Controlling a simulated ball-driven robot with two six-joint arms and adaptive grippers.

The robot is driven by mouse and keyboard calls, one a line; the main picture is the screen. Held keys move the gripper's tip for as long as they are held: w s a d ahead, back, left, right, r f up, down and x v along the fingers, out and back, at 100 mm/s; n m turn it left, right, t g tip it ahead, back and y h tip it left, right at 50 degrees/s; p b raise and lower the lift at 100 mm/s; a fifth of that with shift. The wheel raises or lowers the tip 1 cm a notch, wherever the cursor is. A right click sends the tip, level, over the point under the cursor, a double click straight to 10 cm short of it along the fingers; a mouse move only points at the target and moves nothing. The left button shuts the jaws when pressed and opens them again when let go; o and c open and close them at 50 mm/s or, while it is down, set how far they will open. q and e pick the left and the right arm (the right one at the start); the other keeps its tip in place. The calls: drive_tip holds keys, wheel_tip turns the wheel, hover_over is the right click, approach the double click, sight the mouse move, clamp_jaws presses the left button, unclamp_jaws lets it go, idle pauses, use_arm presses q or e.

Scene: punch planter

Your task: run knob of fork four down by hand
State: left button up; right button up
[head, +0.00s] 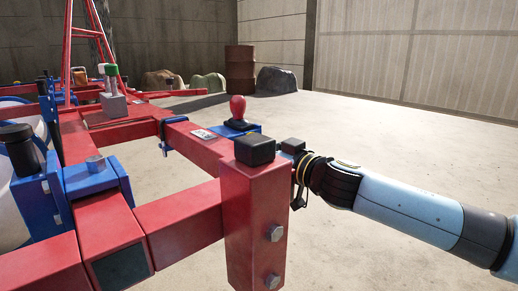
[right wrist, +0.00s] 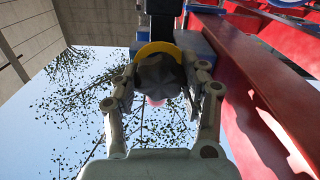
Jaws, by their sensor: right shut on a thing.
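A dark, faceted knob (right wrist: 158,72) sits between the fingers of my right gripper (right wrist: 161,88) in the right wrist view. The fingers are shut on it from both sides. A yellow arc runs along its far edge, and a small pink-red thing shows just below it. In the head view my right arm comes in from the right and its wrist ends behind the red post with a black cap. There the post hides the fingers and the held knob. I cannot read any fork number. My left gripper is not in view.
The red post (head: 254,225) stands close in front of my right wrist. A red-topped lever (head: 237,108) stands on the frame behind it. A black-capped blue unit (head: 27,190) is at the left. Rocks and a rusty barrel (head: 240,68) stand far back. The concrete floor at right is clear.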

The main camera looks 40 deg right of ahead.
drive_tip(key=m, duration=0.5)
drive_tip(key=shift+f+m, duration=0.2)
drive_tip(key=shift+m, duration=0.1)
drive_tip(key=m, duration=0.5)
drive_tip(key=shift+s, duration=0.1)
drive_tip(key=shift+m, duration=0.4)
drive_tip(key=o, duration=1.2)
drive_tip(key=shift+r, duration=0.1)
drive_tip(key=s, duration=0.7)
drive_tip(key=shift+s+d, duration=0.2)
drive_tip(key=shift+d, duration=0.05)
